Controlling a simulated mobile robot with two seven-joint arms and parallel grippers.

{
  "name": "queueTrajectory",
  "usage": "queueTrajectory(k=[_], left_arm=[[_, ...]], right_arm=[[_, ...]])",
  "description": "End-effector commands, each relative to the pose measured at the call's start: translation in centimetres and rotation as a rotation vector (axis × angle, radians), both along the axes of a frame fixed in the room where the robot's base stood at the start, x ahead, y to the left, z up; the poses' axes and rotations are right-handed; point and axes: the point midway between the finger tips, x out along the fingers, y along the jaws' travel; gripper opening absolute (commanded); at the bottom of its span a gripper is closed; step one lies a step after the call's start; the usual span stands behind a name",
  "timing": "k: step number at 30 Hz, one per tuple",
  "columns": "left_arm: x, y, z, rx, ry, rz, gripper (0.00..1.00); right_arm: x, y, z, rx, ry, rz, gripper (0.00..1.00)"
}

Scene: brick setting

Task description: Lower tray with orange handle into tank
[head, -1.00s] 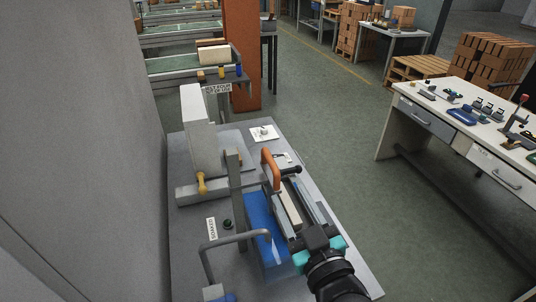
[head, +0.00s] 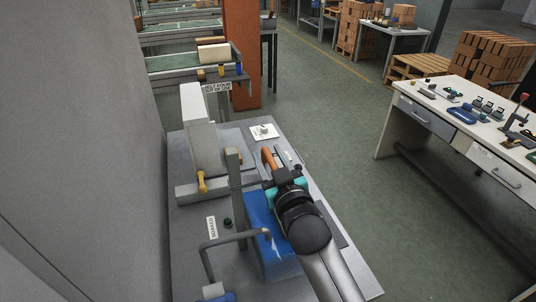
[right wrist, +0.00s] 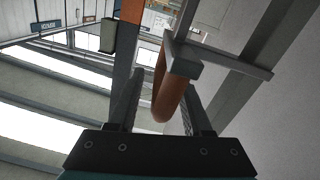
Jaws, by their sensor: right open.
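The orange handle (head: 268,158) is a curved bar that shows just beyond my right gripper (head: 281,174) in the head view. In the right wrist view the handle (right wrist: 164,95) lies between the two open fingers (right wrist: 160,92), joined to a grey metal bracket. The fingers are apart, with the handle not clamped. The blue tank (head: 258,212) stands on the grey bench, to the left of and partly under my right arm. The body of the tray is mostly hidden by my right gripper and wrist. My left gripper is not in view.
A grey upright post (head: 234,185) and a bent grey pipe (head: 225,240) stand beside the tank. A light block-shaped unit with a yellow handle (head: 201,182) is at the back left of the bench. A white workbench (head: 480,125) stands apart at right.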

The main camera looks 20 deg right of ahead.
Motion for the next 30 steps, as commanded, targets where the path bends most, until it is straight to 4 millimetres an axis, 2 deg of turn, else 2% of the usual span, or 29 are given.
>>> queueTrajectory(k=[4,13,26,30], left_arm=[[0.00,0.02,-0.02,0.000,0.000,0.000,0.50],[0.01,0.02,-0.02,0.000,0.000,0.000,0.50],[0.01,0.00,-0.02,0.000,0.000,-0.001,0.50],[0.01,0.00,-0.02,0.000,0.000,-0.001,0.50]], right_arm=[[0.77,0.06,0.01,0.000,0.000,0.000,0.50],[0.89,0.07,0.04,0.000,-0.001,0.000,0.50],[0.87,0.05,0.04,0.000,-0.001,0.000,0.02],[0.87,0.04,0.04,0.000,-0.001,0.000,0.00]])
